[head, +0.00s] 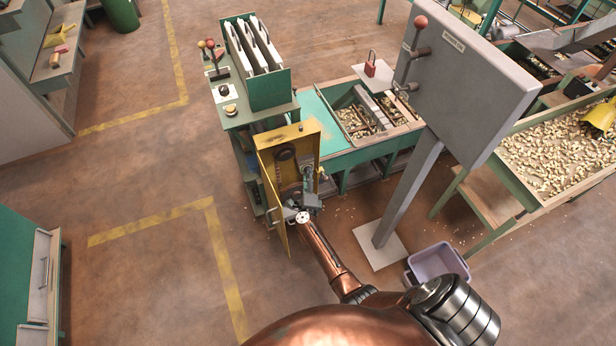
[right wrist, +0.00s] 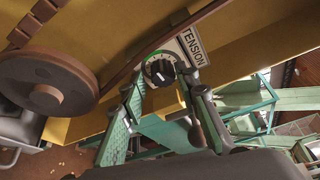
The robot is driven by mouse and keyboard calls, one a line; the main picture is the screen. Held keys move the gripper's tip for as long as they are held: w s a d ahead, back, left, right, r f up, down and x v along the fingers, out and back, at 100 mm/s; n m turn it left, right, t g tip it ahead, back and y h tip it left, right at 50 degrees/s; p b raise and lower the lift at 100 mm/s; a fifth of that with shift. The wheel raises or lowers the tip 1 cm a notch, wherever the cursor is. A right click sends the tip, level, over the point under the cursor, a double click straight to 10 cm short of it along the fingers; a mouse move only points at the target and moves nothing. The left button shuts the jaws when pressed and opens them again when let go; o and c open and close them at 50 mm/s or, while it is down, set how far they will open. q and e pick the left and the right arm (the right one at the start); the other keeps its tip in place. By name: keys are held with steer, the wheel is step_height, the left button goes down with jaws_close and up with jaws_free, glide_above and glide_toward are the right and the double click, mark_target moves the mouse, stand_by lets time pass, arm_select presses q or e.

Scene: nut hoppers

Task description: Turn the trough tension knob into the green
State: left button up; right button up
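The black tension knob (right wrist: 160,71) sits on a pale round dial inside the yellow cabinet (head: 264,146), beside a white "TENSION" label (right wrist: 192,46). The dial shows some green at its edge; it is too small to read exactly where the knob's pale mark points. My right gripper (right wrist: 168,87) is open, with one finger on each side below the knob; I cannot tell whether either touches it. In the head view my right gripper (head: 310,199) is at the cabinet's open front, and the knob is hard to make out. My left gripper is not in view.
A large pulley (right wrist: 45,85) and a brown belt lie left of and above the knob. The open yellow door stands left of my gripper. A grey panel on a post (head: 408,195) and a lilac bin (head: 438,262) stand to the right. Floor at left is clear.

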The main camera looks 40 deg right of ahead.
steer(key=shift+r, duration=0.15)
steer(key=shift+r, duration=5)
